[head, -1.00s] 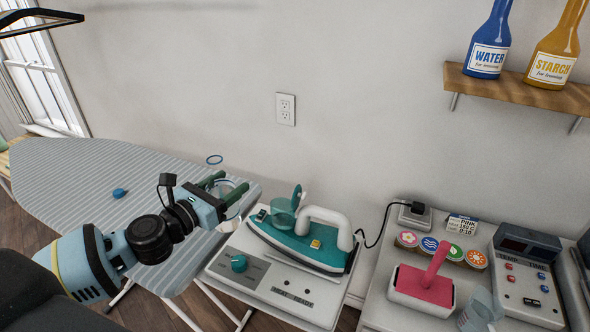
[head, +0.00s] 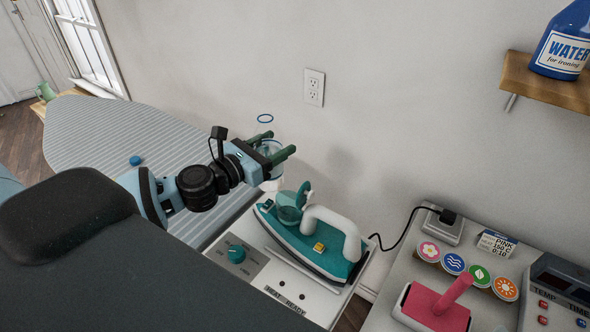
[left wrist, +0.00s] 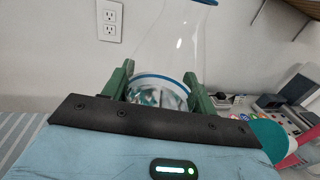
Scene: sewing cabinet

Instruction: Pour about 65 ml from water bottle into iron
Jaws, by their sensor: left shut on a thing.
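My left gripper (head: 281,147) is shut on a clear vessel with blue rims (head: 265,118), which is hard to make out against the wall. In the left wrist view the vessel (left wrist: 172,45) stands between the two green fingers. The vessel is above and just behind-left of the iron. The teal iron (head: 318,252) with its white handle rests on a white control stand. Its clear fill tank (head: 290,213) is on top with the cap raised. A blue bottle labelled WATER (head: 562,50) stands on the wall shelf. My right gripper is not in view.
The iron stand (head: 240,280) has a teal knob. A side table at right holds a pink-handled tool (head: 440,300), several round picture discs and a control box. A wooden shelf (head: 545,85) juts from the wall.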

